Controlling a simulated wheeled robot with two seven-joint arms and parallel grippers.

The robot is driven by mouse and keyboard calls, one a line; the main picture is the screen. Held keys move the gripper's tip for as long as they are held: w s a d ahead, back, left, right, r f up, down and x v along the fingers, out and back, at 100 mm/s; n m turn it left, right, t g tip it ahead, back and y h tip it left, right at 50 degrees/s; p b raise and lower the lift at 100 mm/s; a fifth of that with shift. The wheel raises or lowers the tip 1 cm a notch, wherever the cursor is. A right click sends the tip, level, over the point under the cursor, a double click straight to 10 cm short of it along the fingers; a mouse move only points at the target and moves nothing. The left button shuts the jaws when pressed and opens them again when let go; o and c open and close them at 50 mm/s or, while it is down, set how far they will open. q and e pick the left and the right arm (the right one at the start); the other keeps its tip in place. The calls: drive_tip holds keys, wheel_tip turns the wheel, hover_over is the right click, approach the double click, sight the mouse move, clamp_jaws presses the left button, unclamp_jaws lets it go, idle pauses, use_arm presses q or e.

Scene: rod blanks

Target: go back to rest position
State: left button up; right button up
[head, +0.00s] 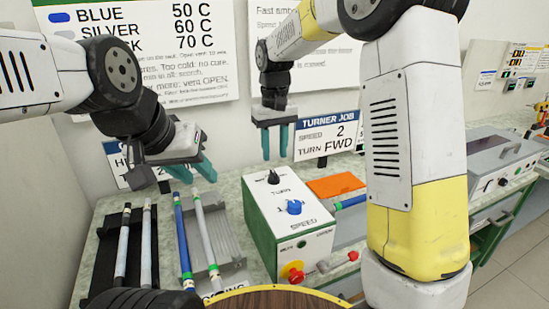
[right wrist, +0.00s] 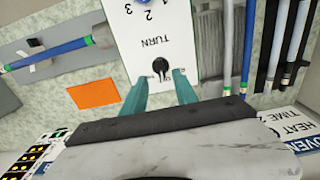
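My left gripper (head: 197,178) hangs above the rod trays on the left, its teal fingers apart with nothing seen between them. My right gripper (head: 275,155) hangs above the back of the turner box (head: 262,240), pointing down, fingers apart and empty. The right wrist view also shows its two teal fingers (right wrist: 160,98) open, with the black TURN knob (right wrist: 160,65) in line between them. In the head view, a clear gap shows between this gripper and the TURN knob (head: 273,177). The blue SPEED knob (head: 294,207) is nearer on the box top.
A dark rack (head: 135,262) holds pale rods; a grey tray (head: 227,245) holds a blue rod (head: 184,238) and a pale rod (head: 206,235). A red-and-yellow button (head: 292,271) sits at the box front.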

drive_tip(key=shift+r, duration=0.7)
drive_tip(key=s+d+r+m+t, duration=0.1)
drive_tip(key=s+d+r+t, duration=0.1)
drive_tip(key=s+d, duration=0.2)
drive_tip(key=s+d+r+m+t+y, duration=0.1)
drive_tip(key=s+d, duration=0.4)
drive_tip(key=s, duration=0.6)
drive_tip(key=s+d+r+m+t+y, duration=0.1)
drive_tip(key=s+d+r+m+t, duration=0.1)
drive_tip(key=s+d, duration=0.3)
drive_tip(key=s+t, duration=0.1)
drive_tip(key=s, duration=0.1)
drive_tip(key=shift+s+r, duration=0.3)
drive_tip(key=shift+r, duration=0.1)
